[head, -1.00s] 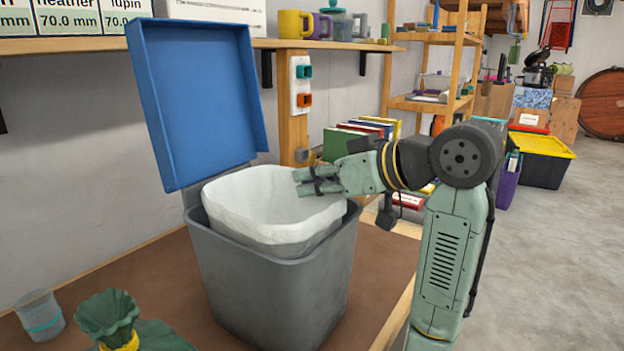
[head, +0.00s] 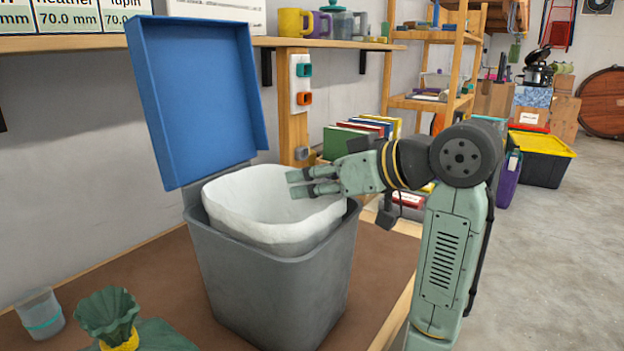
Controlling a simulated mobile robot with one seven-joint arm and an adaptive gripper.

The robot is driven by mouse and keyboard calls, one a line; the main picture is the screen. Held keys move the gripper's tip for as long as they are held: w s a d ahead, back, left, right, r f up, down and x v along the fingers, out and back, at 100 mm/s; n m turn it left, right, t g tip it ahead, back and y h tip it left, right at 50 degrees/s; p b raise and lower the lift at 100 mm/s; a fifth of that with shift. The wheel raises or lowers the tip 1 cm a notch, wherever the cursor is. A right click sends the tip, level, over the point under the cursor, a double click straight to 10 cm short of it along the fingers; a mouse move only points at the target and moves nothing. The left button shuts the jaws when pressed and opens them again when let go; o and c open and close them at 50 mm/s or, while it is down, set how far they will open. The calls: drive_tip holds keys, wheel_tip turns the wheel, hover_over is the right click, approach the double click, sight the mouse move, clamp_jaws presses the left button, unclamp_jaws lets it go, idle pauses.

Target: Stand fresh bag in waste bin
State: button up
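A white bag (head: 240,205) stands open-mouthed in the grey waste bin (head: 268,292). Its rim rises above the bin's rim, and its lower part is hidden by the bin wall. The blue lid (head: 195,100) is swung up behind the bin. My gripper (head: 289,184) reaches in from the right, over the bag's mouth near its right rim. Its two fingers point left with a small gap between them, and nothing shows held there. Whether the fingers touch the bag cannot be told.
A dark green bag with a yellow tie (head: 108,320) lies at the brown table's (head: 170,270) front left, beside a clear cup (head: 40,312). A wall shelf with mugs (head: 293,22) runs behind. Colourful books (head: 350,140) stand behind my gripper.

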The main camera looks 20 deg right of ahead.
drive_tip(key=shift+d+r, duration=0.1)
idle(0.3)
drive_tip(key=p+v, duration=0.3)
drive_tip(key=v, duration=0.4)
drive_tip(key=shift+s+d+r, duration=0.1)
drive_tip(key=shift+s+d, duration=0.05)
drive_tip(key=shift+s, duration=0.25)
idle(0.9)
idle(0.3)
drive_tip(key=v, duration=1.2)
drive_tip(key=shift+s, duration=0.1)
